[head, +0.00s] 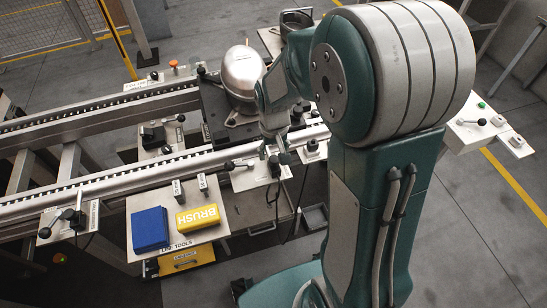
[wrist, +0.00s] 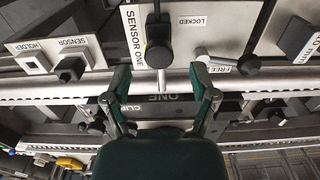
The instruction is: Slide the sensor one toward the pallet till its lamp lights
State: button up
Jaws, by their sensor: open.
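The SENSOR ONE plate (wrist: 180,30) spans the upper middle of the wrist view. The black sensor (wrist: 158,52) stands on it, with a metal rod (wrist: 162,82) below it. A lever with a black knob (wrist: 248,64) lies beside the FREE label, away from LOCKED. My gripper (wrist: 162,80) is open, its fingers either side of the rod, just below the sensor; contact cannot be told. In the head view my gripper (head: 275,150) is over a small plate (head: 243,182) at the near rail. The pallet (head: 215,105) bears a silver compressor (head: 242,70). I cannot make out a lit lamp.
A plate with SENSOR and HOLDER labels (wrist: 52,52) is at the left in the wrist view. The near conveyor rail (head: 120,180) runs beside my gripper.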

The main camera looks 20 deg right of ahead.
notch_tip(320, 180, up, 8)
jog(key=shift+r, duration=0.2)
dwell(0.4)
jog(key=s+r+t, duration=0.2)
jog(key=s+r, duration=0.3)
jog(key=s, duration=0.3)
jog(key=s+r+t, duration=0.3)
jog(key=s+r, duration=0.2)
jog(key=s, duration=0.3)
jog(key=shift+r+t, duration=0.2)
jog(key=shift+t, duration=0.1)
dwell(0.9)
